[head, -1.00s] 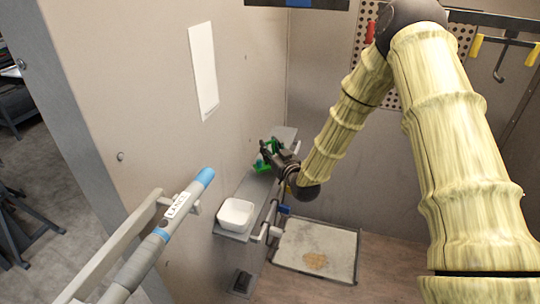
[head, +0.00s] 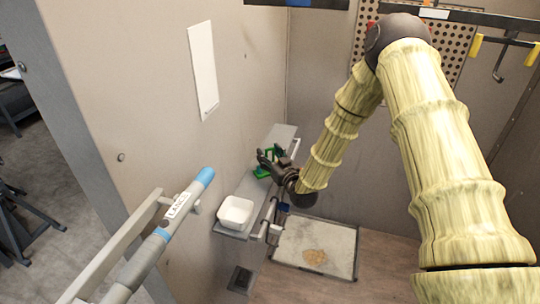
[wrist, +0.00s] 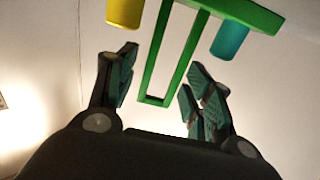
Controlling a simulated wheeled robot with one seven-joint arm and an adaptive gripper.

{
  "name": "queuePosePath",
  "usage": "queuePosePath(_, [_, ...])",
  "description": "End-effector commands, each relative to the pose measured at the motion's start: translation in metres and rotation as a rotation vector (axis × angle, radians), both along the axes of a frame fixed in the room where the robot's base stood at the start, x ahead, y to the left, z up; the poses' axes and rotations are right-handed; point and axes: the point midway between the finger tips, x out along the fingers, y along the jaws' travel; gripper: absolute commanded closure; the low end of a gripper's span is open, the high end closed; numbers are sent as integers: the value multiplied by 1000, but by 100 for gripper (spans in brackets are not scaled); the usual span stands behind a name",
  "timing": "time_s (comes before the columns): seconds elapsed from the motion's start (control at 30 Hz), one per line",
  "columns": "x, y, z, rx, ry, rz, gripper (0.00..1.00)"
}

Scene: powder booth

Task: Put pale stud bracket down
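A green bracket-like frame (head: 262,172) rests on or just above the grey wall shelf, partly hidden by my gripper in the head view. In the wrist view the same green frame (wrist: 149,62) shows a long open loop and a crossbar, with a yellow stud and a teal stud. It looks green rather than pale. My gripper (wrist: 162,88) has its fingers spread, one on each side of the loop's end, with gaps to both. It also shows at the shelf in the head view (head: 268,156).
A white square bowl (head: 235,212) stands on the near end of the grey shelf (head: 229,233). A rail (head: 270,216) runs along the shelf's right side. A stained tray (head: 330,236) lies below on the floor. The wall rises close on the left.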

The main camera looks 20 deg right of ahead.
Motion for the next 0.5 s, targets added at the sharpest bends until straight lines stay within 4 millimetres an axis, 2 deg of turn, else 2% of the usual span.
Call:
queuePosePath(0.37, [0,0,5,0,0,0,48])
queuePosePath(0.5, [-18,-3,-1,1,1,0,48])
